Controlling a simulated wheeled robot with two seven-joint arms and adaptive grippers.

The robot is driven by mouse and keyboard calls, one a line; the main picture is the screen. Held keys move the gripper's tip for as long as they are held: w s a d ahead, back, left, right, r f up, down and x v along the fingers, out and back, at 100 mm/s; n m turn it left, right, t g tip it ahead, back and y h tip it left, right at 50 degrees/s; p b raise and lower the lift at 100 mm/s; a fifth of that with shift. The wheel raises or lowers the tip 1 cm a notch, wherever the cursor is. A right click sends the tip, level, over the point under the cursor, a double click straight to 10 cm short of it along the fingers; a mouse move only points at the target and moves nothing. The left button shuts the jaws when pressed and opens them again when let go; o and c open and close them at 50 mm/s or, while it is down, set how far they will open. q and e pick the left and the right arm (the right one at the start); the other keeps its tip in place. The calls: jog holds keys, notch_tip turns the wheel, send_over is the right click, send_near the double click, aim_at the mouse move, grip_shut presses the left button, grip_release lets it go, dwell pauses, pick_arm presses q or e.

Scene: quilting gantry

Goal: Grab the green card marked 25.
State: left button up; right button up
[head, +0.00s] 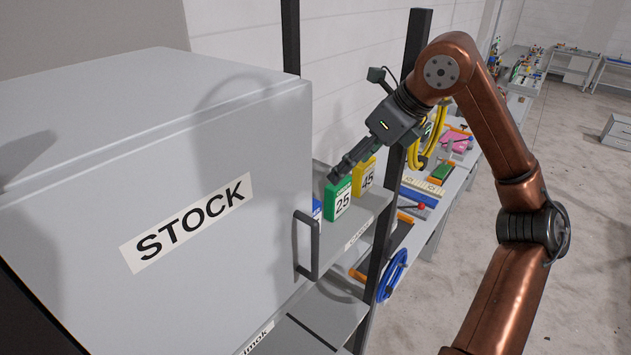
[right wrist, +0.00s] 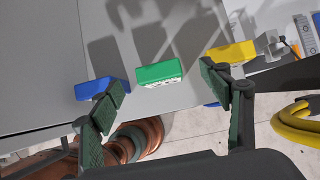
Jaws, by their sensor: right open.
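The green card (head: 338,199) marked 25 stands on a grey shelf, between a blue card (head: 317,209) and a yellow card (head: 364,177) marked 45. In the right wrist view the green card (right wrist: 159,73) lies ahead of the fingers, between blue (right wrist: 102,88) and yellow (right wrist: 231,53) cards. My right gripper (head: 338,176) reaches in from the right, its fingers close above and behind the green card in the head view. In the right wrist view my right gripper (right wrist: 170,105) is open, with nothing between its fingers. My left gripper is not in view.
A large grey cabinet labelled STOCK (head: 180,190) with a dark handle (head: 306,245) stands left of the cards. A black post (head: 385,200) rises right of the shelf (head: 362,215). Yellow hose (head: 421,155) hangs beyond it, above a cluttered bench.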

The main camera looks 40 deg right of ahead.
aim_at(341, 182)
jog(key=f, duration=0.3)
jog(key=shift+s+a, duration=0.2)
jog(key=shift+a, duration=0.05)
jog(key=w+f, duration=0.3)
jog(key=shift+a, duration=0.25)
jog(key=shift+w+f, duration=0.1)
jog(key=shift+f, duration=0.2)
jog(key=shift+s, duration=0.3)
jog(key=shift+w+a, duration=0.1)
jog(key=shift+w, duration=0.25)
jog(key=shift+c, duration=1.1)
jog(key=shift+s, duration=0.15)
jog(key=c, duration=0.3)
jog(key=shift+s, duration=0.1)
jog(key=shift+c, duration=0.9)
jog(key=c, duration=0.3)
jog(key=shift+c, duration=0.9)
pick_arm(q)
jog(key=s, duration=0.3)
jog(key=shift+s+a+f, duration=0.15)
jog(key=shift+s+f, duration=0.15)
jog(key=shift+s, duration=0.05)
pick_arm(e)
jog(key=shift+c, duration=0.3)
